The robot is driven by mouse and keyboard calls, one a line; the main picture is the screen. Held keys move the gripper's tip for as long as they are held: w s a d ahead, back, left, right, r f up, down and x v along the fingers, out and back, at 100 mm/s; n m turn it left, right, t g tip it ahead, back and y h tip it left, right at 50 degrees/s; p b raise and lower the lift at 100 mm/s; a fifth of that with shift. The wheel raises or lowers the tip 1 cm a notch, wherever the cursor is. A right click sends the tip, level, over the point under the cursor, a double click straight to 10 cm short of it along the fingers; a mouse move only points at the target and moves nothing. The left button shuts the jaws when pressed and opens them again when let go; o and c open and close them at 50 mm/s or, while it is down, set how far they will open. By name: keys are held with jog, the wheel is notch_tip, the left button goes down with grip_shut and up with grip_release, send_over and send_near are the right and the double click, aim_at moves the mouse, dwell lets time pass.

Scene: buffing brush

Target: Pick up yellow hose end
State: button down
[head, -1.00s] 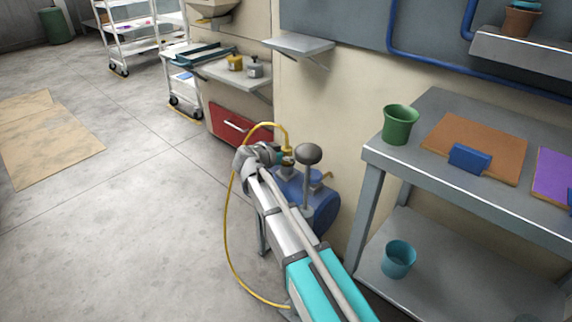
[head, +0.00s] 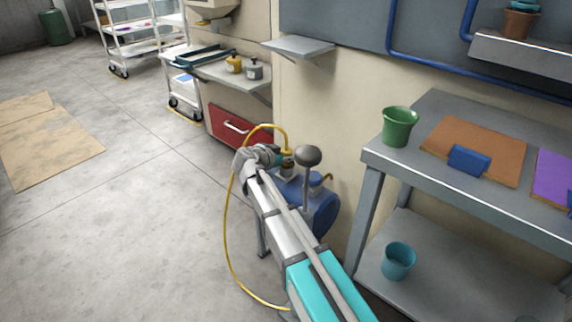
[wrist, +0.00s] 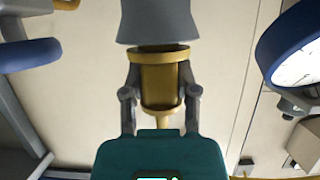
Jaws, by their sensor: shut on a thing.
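The yellow hose end (wrist: 162,85) is a brass-yellow flanged cylinder upright in the middle of the wrist view. My gripper (wrist: 162,75) has one dark finger on each side of it and is shut on it. A grey tapered piece sits directly above the hose end; I cannot tell whether they are joined. In the head view, the yellow hose (head: 229,235) arches over my wrist and hangs in a loop toward the floor. My gripper (head: 284,158) is beside the blue machine there, mostly hidden by my arm.
The blue machine (head: 322,207) with a grey knob (head: 308,155) stands close to my gripper. A blue-rimmed gauge (wrist: 298,60) is at the right in the wrist view. A grey shelf table (head: 440,180) is to the right. Open floor (head: 130,230) lies left.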

jog(key=shift+r, duration=0.15)
notch_tip(320, 180, up, 2)
jog(key=p, duration=0.2)
jog(key=shift+r+p, duration=0.1)
jog(key=shift+p, duration=0.2)
jog(key=s+d+r+p, duration=0.2)
jog(key=s+r+p, duration=0.8)
jog(key=s, duration=0.3)
jog(key=shift+s+d+r, duration=0.25)
jog(key=shift+s+d, duration=0.1)
jog(key=shift+a+f, duration=0.1)
dwell(0.4)
